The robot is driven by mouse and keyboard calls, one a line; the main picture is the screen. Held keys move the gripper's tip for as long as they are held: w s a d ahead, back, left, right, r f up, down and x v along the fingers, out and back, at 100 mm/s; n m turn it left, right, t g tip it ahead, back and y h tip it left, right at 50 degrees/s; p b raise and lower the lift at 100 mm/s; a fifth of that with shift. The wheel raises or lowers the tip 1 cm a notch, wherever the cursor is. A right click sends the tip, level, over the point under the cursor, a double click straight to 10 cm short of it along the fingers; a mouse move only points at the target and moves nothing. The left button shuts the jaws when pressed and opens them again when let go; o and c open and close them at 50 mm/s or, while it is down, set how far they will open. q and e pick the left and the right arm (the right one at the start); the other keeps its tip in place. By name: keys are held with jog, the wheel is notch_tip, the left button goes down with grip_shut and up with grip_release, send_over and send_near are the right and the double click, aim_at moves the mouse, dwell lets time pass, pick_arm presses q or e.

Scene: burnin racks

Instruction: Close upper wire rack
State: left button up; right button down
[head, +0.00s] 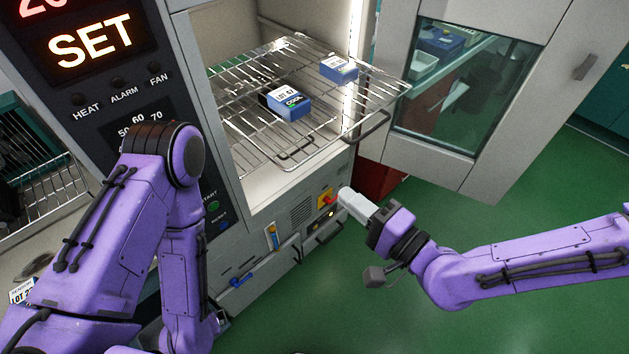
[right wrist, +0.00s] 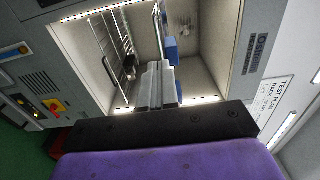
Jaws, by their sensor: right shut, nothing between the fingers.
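The upper wire rack (head: 235,135) is pulled out of the lit chamber toward the door side in the head view. It carries two blue boxes, one in the middle (head: 285,102) and one near the far right (head: 339,69). Its dark handle (head: 372,128) is at its front edge. My right gripper (head: 345,196) is shut and empty, below and in front of the handle, apart from it in the head view. In the right wrist view its shut fingers (right wrist: 157,84) point at the chamber and overlap the rack's edge. My left gripper is out of the frame.
The chamber door (head: 455,150) with a window stands open on the right. A lower rack handle (head: 297,153) shows beneath the upper rack. The control panel (head: 115,75) is at the left. Below are a red-and-yellow switch (head: 326,198) and open green floor (head: 400,310).

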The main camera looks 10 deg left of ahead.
aim_at(303, 163)
jog(key=p+x, duration=0.4)
jog(key=x, duration=0.6)
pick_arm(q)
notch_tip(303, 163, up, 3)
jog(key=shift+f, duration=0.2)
pick_arm(e)
jog(key=shift+s, duration=0.1)
